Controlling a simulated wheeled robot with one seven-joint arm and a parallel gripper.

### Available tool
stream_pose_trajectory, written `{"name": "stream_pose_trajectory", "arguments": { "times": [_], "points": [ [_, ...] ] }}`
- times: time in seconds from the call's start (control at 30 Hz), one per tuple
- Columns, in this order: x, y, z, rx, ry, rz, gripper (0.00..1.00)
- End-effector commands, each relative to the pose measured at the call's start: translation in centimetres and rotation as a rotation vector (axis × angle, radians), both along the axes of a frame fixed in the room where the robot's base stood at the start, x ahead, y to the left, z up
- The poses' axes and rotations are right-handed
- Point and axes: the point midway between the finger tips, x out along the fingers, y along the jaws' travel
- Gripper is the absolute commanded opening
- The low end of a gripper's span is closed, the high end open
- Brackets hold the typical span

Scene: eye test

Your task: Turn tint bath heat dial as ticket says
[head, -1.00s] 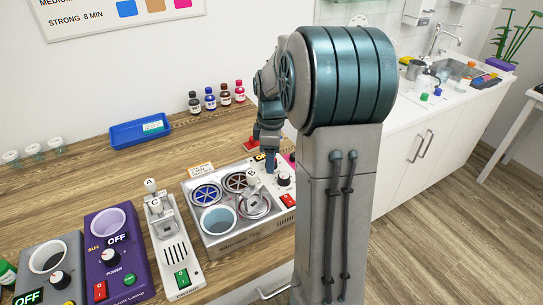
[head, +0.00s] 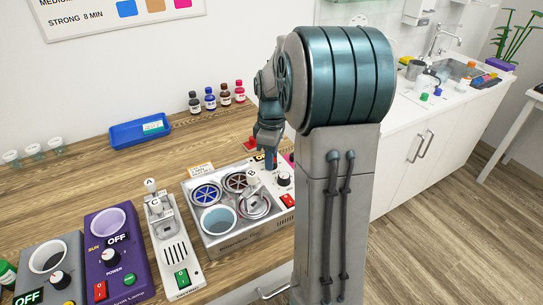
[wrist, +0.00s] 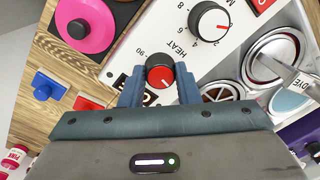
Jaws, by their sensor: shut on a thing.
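The tint bath (head: 213,238) is a metal unit on the wooden counter, with several round wells and a white control panel. My gripper (wrist: 160,82) is at the panel's far end, its two blue fingers shut on the heat dial (wrist: 160,70), a black knob with a red face. "HEAT" and "90" are printed beside it. The dial's exact setting is hard to read. In the head view my gripper (head: 270,163) hides the dial. A small ticket (head: 201,169) with orange print stands behind the bath; its text is too small to read.
A second dial (wrist: 208,20), black-rimmed and white with numbers, is close beside the heat dial. A red switch (head: 288,201) is on the near panel end. A pink round thing (wrist: 85,24) lies beyond the panel. A blue tray (head: 140,132) and several bottles stand behind.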

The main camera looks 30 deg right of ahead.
Motion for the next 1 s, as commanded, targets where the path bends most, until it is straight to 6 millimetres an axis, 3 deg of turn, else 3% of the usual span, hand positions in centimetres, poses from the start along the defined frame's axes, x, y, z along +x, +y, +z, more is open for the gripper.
{"name": "stream_pose_trajectory", "arguments": {
  "times": [1.0],
  "points": [
    [-0.06,0.04,0.06,0.0,-0.001,-0.951,0.06]
  ]
}}
